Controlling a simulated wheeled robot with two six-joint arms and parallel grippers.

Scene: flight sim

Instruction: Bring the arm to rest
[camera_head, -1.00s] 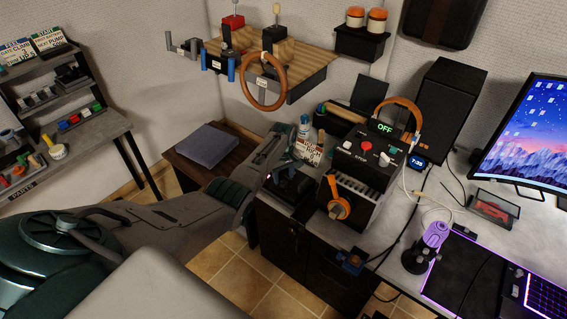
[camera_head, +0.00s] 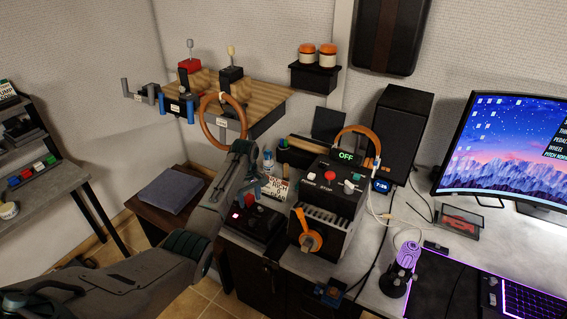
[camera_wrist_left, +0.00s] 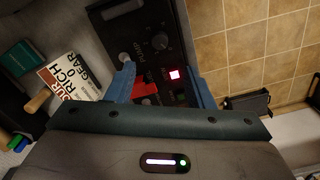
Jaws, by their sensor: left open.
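My left gripper (camera_head: 252,192) is open above the black switch panel (camera_head: 262,226) on the desk's left end. In the left wrist view its two blue fingertips (camera_wrist_left: 163,88) stand apart over the panel (camera_wrist_left: 150,35). A red switch part (camera_wrist_left: 145,89) shows between them. I cannot tell whether the fingers touch it. A square pink light (camera_wrist_left: 174,74) glows on the panel. My left forearm bends upward from the lower left. My right gripper is not in view.
A box with a green OFF display (camera_head: 346,156) and an orange-handled lever (camera_head: 309,238) stands right of the gripper. A lettered card (camera_wrist_left: 68,80) lies beside the panel.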

